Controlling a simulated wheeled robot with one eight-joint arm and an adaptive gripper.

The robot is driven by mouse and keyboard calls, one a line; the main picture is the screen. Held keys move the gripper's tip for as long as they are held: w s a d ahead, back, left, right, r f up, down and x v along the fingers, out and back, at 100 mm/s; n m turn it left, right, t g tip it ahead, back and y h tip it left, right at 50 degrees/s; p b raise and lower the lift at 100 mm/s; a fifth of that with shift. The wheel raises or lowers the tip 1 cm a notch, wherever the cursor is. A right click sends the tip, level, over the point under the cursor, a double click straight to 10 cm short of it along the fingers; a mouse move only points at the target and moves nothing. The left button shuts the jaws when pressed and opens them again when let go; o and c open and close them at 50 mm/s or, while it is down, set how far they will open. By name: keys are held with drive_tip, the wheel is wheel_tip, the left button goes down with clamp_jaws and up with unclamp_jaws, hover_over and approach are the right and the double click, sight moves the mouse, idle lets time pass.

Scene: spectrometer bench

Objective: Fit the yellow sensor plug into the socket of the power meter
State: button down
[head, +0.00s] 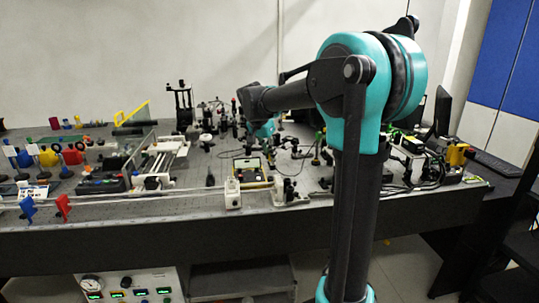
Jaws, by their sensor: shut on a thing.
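My arm reaches over the bench from the right, and its end bends down over the middle of the bench. My gripper (263,132) is small and dark there, among the optics. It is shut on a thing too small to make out. I cannot pick out the yellow sensor plug for certain. A small dark box with a yellow-edged face (247,165) stands on the bench just below my gripper in the picture. It may be the power meter, but I cannot tell. No socket can be made out.
The dark bench (110,240) is crowded with posts, mounts and cables. Coloured holders (70,157) stand at the left, and a rail assembly (158,160) is left of centre. A white block (233,193) is near the front edge. A monitor (442,112) stands at the right.

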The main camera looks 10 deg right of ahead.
idle(0.3)
hover_over(270, 178)
drive_tip(key=s, duration=0.1)
drive_tip(key=shift+a+f, duration=0.2)
drive_tip(key=shift+f, duration=2.15)
drive_tip(key=shift+f, duration=0.6)
drive_tip(key=shift+f, duration=0.35)
drive_tip(key=shift+s+f, duration=0.1)
drive_tip(key=shift+f, duration=0.35)
drive_tip(key=c, duration=1.4)
unclamp_jaws()
drive_tip(key=shift+c, duration=0.2)
drive_tip(key=v, duration=1.2)
